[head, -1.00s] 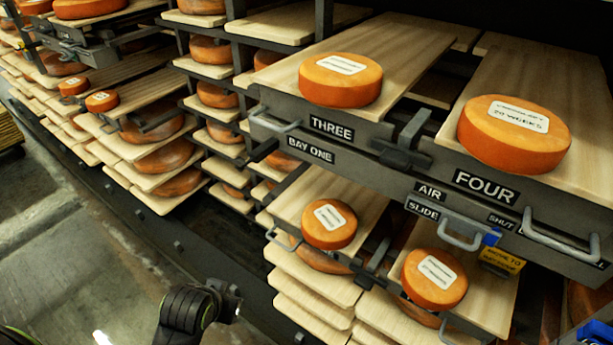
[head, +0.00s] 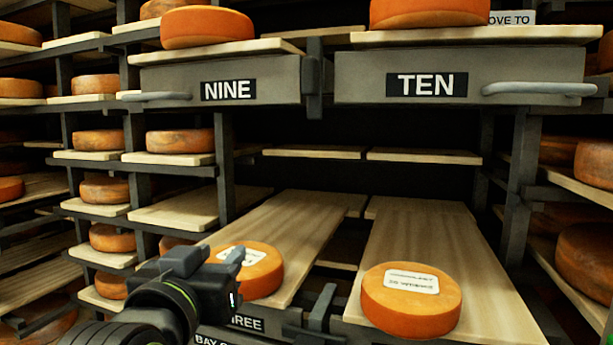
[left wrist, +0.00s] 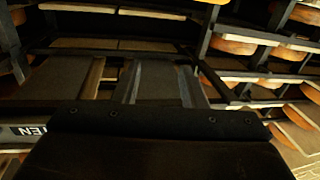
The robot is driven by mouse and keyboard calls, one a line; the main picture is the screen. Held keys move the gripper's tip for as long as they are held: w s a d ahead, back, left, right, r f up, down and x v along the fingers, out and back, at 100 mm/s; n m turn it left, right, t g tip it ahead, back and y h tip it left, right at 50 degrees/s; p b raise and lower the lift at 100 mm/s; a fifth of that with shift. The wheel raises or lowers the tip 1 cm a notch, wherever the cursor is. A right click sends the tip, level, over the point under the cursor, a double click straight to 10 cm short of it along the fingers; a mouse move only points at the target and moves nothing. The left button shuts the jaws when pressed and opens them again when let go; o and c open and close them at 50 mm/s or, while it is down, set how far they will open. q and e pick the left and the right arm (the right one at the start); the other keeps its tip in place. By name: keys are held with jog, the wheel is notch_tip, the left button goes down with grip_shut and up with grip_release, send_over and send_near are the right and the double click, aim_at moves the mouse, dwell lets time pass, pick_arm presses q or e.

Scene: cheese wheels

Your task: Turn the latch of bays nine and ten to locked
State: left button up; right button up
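The bay nine drawer front (head: 180,82) and bay ten drawer front (head: 530,68) stand side by side at the top of the head view. A dark grey latch bar (head: 315,88) stands upright in the gap between them. My left gripper (head: 208,262) is below and left of the latch, in front of bay three, touching neither drawer. In the left wrist view its two fingers (left wrist: 115,80) are apart, with nothing held between them. The TEN label (left wrist: 32,130) shows there upside down at the left. I cannot make out the latch there. My right gripper is not in view.
Cheese wheels sit on bay nine (head: 207,27) and bay ten (head: 428,12). Below, boards carry a cheese (head: 410,300) and another partly behind my gripper (head: 262,272). Handles (head: 538,89) stick out from the drawers. Open space lies below the two drawers.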

pick_arm(q)
jog(key=s+d+r+m+t+h, duration=0.1)
jog(key=s+d+r+t+h, duration=0.2)
jog(key=r, duration=0.5)
jog(key=m+h, duration=0.1)
jog(key=m, duration=0.1)
send_near(307, 72)
jog(key=shift+t, duration=0.3)
jog(key=p+x, duration=0.8)
jog(key=x, duration=0.1)
jog(key=shift+w+f+p, duration=0.1)
jog(key=shift+w+p, duration=0.15)
jog(key=shift+p, duration=0.05)
jog(key=shift+w+d, duration=0.2)
jog(key=shift+w, duration=0.25)
grip_shut()
